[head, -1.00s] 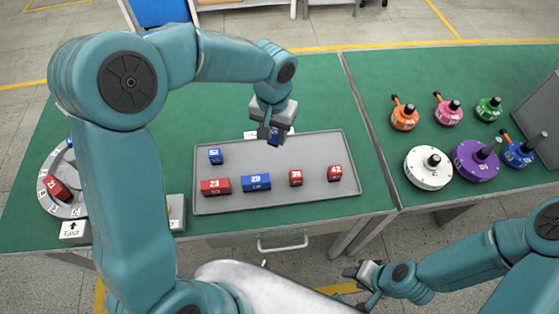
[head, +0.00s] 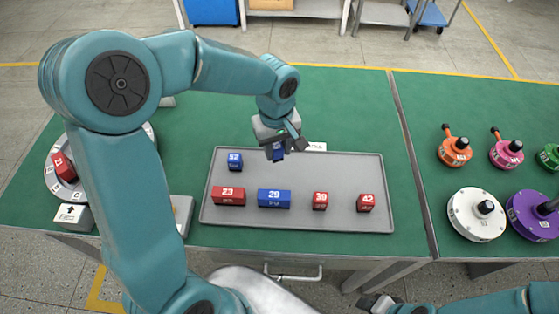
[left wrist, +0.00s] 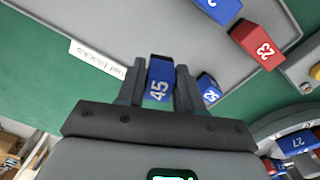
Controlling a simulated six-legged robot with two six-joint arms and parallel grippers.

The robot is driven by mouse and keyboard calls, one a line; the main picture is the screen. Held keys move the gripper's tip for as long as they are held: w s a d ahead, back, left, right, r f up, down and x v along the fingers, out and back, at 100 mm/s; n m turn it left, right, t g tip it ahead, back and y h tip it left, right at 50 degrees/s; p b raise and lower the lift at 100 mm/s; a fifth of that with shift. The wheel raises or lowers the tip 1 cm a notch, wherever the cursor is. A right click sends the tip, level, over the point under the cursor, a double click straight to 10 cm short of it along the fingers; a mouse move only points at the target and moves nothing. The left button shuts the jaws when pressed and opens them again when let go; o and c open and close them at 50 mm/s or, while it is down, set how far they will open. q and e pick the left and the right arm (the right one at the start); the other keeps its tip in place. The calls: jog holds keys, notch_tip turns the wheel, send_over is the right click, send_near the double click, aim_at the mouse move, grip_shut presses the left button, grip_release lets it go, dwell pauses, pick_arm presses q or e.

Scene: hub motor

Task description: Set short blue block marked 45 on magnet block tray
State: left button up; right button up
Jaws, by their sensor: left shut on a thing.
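The short blue block marked 45 (left wrist: 159,82) is between the fingers of my left gripper (left wrist: 157,88), which is shut on it. In the head view my left gripper (head: 279,150) holds the block (head: 278,154) over the back part of the grey magnet block tray (head: 340,167); I cannot tell the exact height. My right gripper (head: 376,304) is at the bottom edge of the head view, apart from the table, its jaw state unclear.
On the tray stand blue block 52 (head: 235,161), red 23 (head: 229,196), blue 29 (head: 273,199), red 39 (head: 320,201) and red 42 (head: 366,203). The tray's back right is bare. A round holder (head: 52,182) with a red block is at left. Hub motors, including a white one (head: 476,215), stand at right.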

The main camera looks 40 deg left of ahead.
aim_at(277, 161)
pick_arm(q)
notch_tip(277, 161, down, 2)
jog(key=shift+w+a, duration=0.1)
jog(key=shift+a, duration=0.05)
notch_tip(277, 161, down, 4)
jog(key=shift+r, duration=0.2)
jog(key=shift+w+f, duration=0.1)
jog(key=shift+f, duration=0.15)
jog(key=shift+f+b, duration=0.15)
jog(key=shift+b, duration=0.15)
jog(key=o, duration=1.1)
